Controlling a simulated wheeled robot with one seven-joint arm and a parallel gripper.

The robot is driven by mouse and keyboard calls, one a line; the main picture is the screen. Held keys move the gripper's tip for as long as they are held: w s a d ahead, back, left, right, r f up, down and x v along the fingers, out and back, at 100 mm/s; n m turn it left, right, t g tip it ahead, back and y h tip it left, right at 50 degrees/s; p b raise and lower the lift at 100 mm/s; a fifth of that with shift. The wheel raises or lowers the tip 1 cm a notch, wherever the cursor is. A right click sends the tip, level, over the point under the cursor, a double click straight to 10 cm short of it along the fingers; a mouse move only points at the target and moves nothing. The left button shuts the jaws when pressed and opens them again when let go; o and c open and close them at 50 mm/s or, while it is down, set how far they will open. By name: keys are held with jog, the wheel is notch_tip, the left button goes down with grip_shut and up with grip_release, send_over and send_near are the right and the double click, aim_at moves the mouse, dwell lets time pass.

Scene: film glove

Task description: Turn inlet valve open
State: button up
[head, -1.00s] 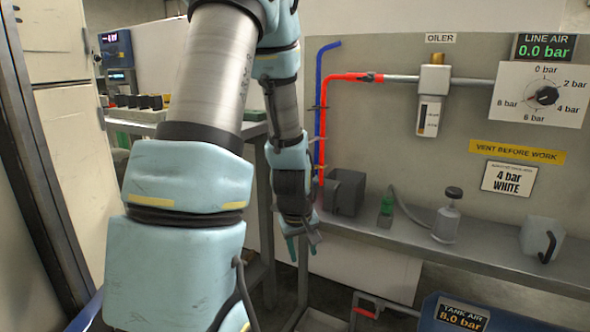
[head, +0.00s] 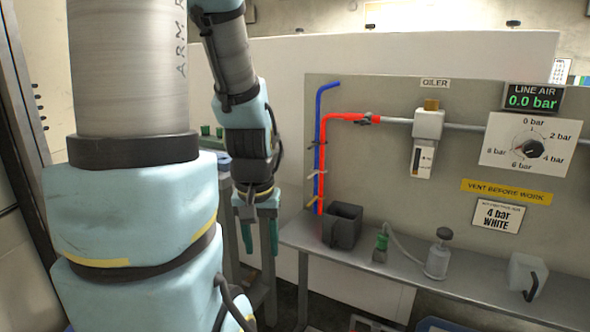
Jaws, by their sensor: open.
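A small dark valve-like fitting (head: 366,119) sits where the red pipe (head: 340,119) meets the grey line on the wall panel. No label names it, so I cannot tell if it is the inlet valve. Its handle is too small to read. My gripper (head: 260,246) hangs fingers down, left of the bench and well below and left of that fitting. Its two teal fingers are apart with nothing between them. It touches nothing that I can see.
The bench (head: 400,274) holds a dark grey container (head: 343,226), a green-capped fitting with hose (head: 381,246), a clear bottle (head: 438,258) and a pale jug (head: 525,275). The line air display (head: 533,98) reads 0.0 bar. A dial (head: 529,148) is below it.

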notch_tip(320, 180, up, 20)
jog(key=p, duration=1.8)
jog(key=shift+r, duration=0.25)
